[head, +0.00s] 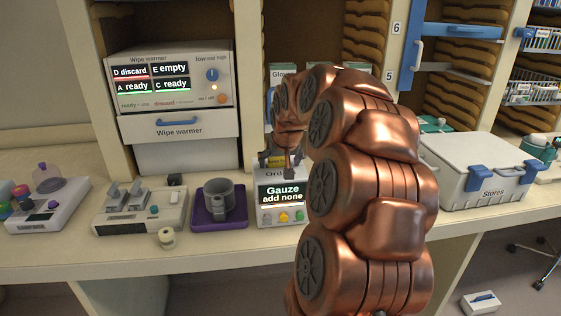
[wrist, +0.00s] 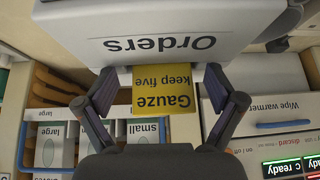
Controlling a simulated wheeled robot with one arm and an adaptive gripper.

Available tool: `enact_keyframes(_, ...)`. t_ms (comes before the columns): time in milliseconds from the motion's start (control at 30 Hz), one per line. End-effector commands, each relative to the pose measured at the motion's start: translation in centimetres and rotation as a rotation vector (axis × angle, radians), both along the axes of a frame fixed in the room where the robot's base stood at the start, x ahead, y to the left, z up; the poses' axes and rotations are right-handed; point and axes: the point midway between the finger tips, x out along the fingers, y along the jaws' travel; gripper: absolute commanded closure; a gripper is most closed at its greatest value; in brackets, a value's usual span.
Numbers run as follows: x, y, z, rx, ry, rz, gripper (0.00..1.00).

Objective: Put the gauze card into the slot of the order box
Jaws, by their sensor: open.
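The order box (head: 283,209) stands on the counter; its screen reads "Gauze add none". In the wrist view, which is upside down, the box (wrist: 160,32) with its "Orders" lettering fills the top. The yellow gauze card (wrist: 165,92), reading "Gauze keep five", meets the box's edge there; whether its hidden end sits in the slot I cannot tell. My gripper (wrist: 161,85) is open, one finger on each side of the card, with gaps between fingers and card. In the head view my arm hides part of the box and gripper.
A purple tray (head: 208,218) with a grey mug stands left of the box. The wipe warmer (head: 180,130) is behind it on the left. A white Stores box (head: 480,172) is on the right. Shelves with cartons rise behind.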

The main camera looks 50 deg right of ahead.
Motion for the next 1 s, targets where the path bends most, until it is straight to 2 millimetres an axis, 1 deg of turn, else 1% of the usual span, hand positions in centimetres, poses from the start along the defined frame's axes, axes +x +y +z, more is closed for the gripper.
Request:
enact_keyframes(200,0.0,0.0,0.3,-0.002,-0.002,0.001,0.07)
enact_keyframes(333,-0.4,0.2,1.2,-0.005,-0.005,0.001,0.07)
enact_keyframes(800,-4.3,2.7,8.2,-0.006,-0.007,-0.001,0.07)
enact_keyframes(1000,-5.2,3.4,9.7,-0.002,0.000,0.000,0.07)
